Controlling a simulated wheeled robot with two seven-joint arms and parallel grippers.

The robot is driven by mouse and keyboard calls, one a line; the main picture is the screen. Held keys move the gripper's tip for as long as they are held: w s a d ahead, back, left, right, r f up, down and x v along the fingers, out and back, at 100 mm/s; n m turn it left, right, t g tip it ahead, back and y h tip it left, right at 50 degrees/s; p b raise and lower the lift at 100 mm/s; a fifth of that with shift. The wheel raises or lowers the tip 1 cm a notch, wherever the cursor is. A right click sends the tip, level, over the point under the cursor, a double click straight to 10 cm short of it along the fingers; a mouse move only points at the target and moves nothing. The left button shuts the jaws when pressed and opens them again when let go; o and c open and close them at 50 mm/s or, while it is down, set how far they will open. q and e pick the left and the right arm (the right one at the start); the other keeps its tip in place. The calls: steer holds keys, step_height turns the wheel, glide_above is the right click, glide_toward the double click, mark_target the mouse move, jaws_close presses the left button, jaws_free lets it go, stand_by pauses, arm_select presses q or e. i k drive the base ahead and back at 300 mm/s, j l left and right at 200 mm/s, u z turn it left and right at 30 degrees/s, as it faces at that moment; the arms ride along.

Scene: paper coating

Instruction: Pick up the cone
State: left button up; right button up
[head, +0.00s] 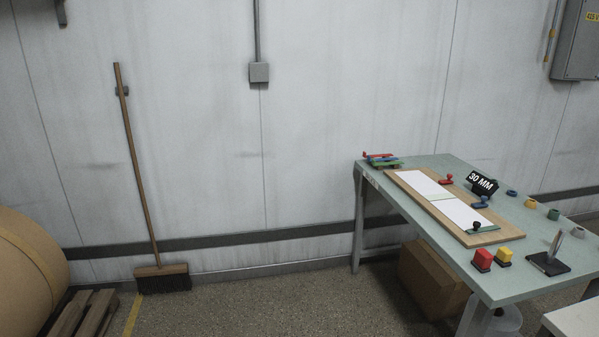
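I cannot clearly make out a cone. On the green-grey table (440,256) at the right, a small pointed grey piece (556,243) stands up from a black square base (547,264); I cannot tell if it is a cone. Several small round pieces lie along the table's right side, among them a blue one (512,193), a yellow one (530,203) and a green one (553,214); their exact shape is too small to tell. Neither of my grippers is in view.
A wooden board (409,189) with white sheets lies on the table, beside a black "30 MM" sign (482,183) and red and yellow blocks (482,260). A cardboard box (432,280) sits underneath. A broom (137,170) leans on the wall.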

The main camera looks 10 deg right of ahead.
mark_target(530, 203)
steer(key=i, duration=1.85)
steer(key=i+z, duration=0.15)
steer(key=i, duration=0.35)
steer(key=i+j+z, duration=0.2)
steer(key=i, duration=0.3)
steer(key=i+j+z, duration=0.15)
steer(key=i, duration=0.3)
steer(key=z, duration=2.05)
